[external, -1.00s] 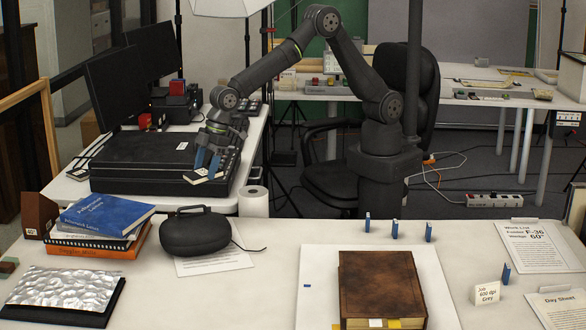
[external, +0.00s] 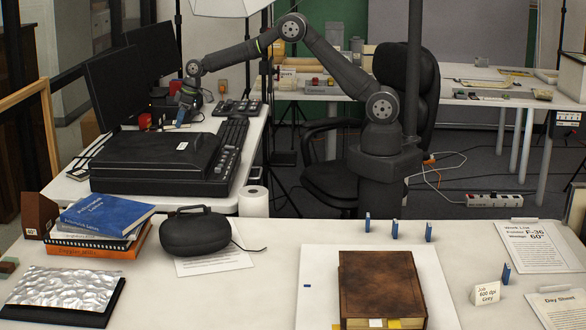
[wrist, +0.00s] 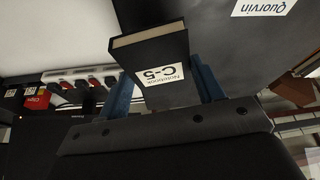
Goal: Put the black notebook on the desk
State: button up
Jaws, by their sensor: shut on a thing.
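The black notebook (wrist: 150,48) shows in the wrist view, dark-covered with pale page edges and a white label reading "Notebook C-5". My gripper (wrist: 165,90) is shut on it, with a blue finger on each side. In the external view my gripper (external: 182,116) is at the far side of the black flatbed machine on the white side desk (external: 222,194). The notebook cannot be made out there. I cannot tell whether it touches anything below.
The black flatbed machine (external: 150,160) lies close to my gripper, with monitors (external: 115,88) to the left. A keypad (external: 238,108) sits to the right. The front table holds stacked books (external: 105,215), a black case (external: 195,235) and a large brown book (external: 380,285).

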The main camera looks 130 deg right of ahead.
jog(key=s+d+m, duration=0.2)
jog(key=s+d, duration=1.1)
jog(key=s, duration=0.4)
jog(key=shift+h, duration=0.4)
jog(key=w+f, duration=1.2)
jog(key=shift+a, duration=0.3)
jog(key=shift+f, duration=2.05)
jog(key=shift+f, duration=0.1)
jog(key=o, duration=1)
